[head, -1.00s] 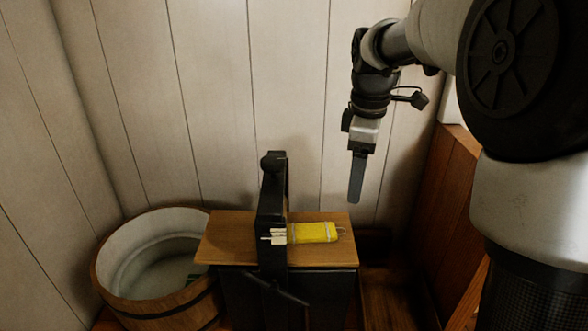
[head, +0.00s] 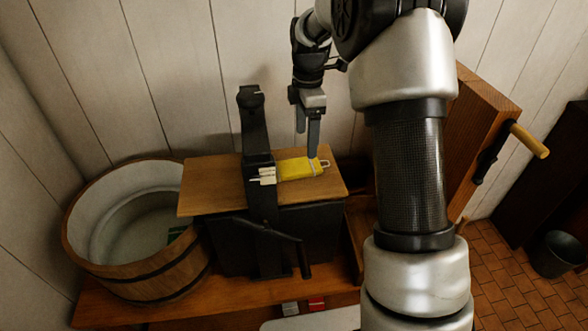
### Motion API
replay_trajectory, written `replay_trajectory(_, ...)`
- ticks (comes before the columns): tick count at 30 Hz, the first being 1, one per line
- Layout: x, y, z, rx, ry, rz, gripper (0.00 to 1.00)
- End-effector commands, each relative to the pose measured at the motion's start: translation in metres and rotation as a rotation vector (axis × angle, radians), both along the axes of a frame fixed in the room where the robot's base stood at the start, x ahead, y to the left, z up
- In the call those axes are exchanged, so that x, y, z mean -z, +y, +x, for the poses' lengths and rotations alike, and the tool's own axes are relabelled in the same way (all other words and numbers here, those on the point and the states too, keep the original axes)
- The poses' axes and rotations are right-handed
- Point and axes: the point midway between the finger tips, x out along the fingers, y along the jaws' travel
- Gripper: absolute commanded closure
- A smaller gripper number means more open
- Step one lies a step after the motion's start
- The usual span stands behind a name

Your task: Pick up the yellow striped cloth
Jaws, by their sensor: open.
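The yellow cloth (head: 299,169), with pale bands near its ends, lies folded flat on a small wooden board (head: 215,188). Its left end is close beside a black upright post (head: 257,170), with white pieces at that end. A small loop shows at its right end. My gripper (head: 307,143) points down, its fingers open, at the cloth's right end. One finger overlaps the cloth's right part in the picture. I cannot tell whether it touches the cloth. Nothing shows between the fingers.
A round wooden tub (head: 150,280) stands left of the board. A black crank handle (head: 285,235) sticks out in front of the post. A wooden panel with a handle (head: 530,138) is at right, and a dark bucket (head: 559,254) stands on the tiled floor.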

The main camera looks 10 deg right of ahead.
Motion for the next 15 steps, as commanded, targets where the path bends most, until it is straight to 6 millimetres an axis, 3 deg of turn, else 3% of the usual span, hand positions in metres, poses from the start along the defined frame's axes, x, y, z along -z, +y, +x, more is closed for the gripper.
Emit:
replay_trajectory(3,0.021,0.000,-0.001,-0.001,0.003,0.000,0.27)
replay_trajectory(11,0.040,0.001,-0.001,0.000,0.001,-0.001,0.27)
replay_trajectory(15,0.060,0.006,-0.002,-0.001,0.003,-0.001,0.27)
